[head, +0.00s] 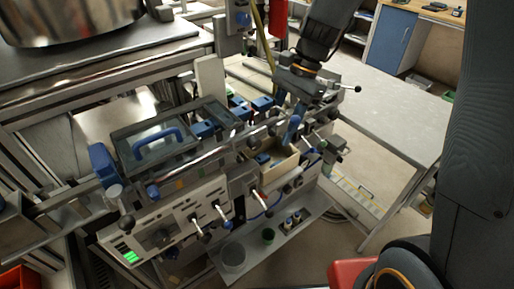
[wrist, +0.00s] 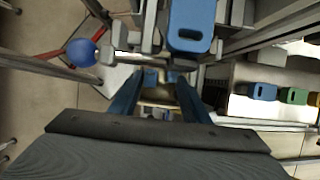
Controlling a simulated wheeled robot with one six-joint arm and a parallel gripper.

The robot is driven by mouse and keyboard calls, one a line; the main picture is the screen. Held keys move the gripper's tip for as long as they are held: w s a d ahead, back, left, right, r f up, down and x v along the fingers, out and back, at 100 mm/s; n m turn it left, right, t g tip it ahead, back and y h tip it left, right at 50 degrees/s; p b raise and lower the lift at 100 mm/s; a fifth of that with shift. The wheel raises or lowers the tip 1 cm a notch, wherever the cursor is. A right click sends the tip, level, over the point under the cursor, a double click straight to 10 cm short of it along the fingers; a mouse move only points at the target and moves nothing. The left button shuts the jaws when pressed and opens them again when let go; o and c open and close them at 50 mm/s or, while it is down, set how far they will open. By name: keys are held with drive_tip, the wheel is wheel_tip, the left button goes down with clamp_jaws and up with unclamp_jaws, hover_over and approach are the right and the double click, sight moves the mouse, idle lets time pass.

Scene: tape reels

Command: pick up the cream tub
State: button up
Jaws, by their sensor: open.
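The cream tub (head: 284,168) is a small open box on the machine, below my gripper in the head view. Something dark or blue shows inside it. My gripper (head: 292,127) points down over the machine, with its blue fingers close above the tub. In the wrist view my gripper (wrist: 157,84) has its two blue fingers spread apart. A cream-coloured patch (wrist: 156,103) shows in the gap between them, likely part of the tub. Most of the tub is hidden there by the gripper body. I cannot tell whether the fingers touch the tub.
The machine has a glass lid with a blue handle (head: 158,145), levers (head: 222,213) and metal rails around the tub. A grey table (head: 385,110) stands to the right.

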drive_tip(key=o, duration=0.4)
drive_tip(key=shift+w, duration=0.25)
drive_tip(key=shift+c, duration=0.2)
drive_tip(key=o, duration=0.3)
drive_tip(key=shift+w+a+f, duration=0.1)
drive_tip(key=shift+w+f, duration=0.05)
drive_tip(key=o, duration=0.7)
drive_tip(key=shift+p+x, duration=0.3)
drive_tip(key=shift+x, duration=0.5)
drive_tip(key=p, duration=0.2)
hover_over(268, 165)
drive_tip(key=f, duration=0.4)
drive_tip(key=shift+d+f, duration=0.1)
drive_tip(key=shift+d, duration=0.1)
drive_tip(key=shift+a+f, duration=0.15)
drive_tip(key=shift+f, duration=0.5)
drive_tip(key=shift+f, duration=0.25)
drive_tip(key=c, duration=1.3)
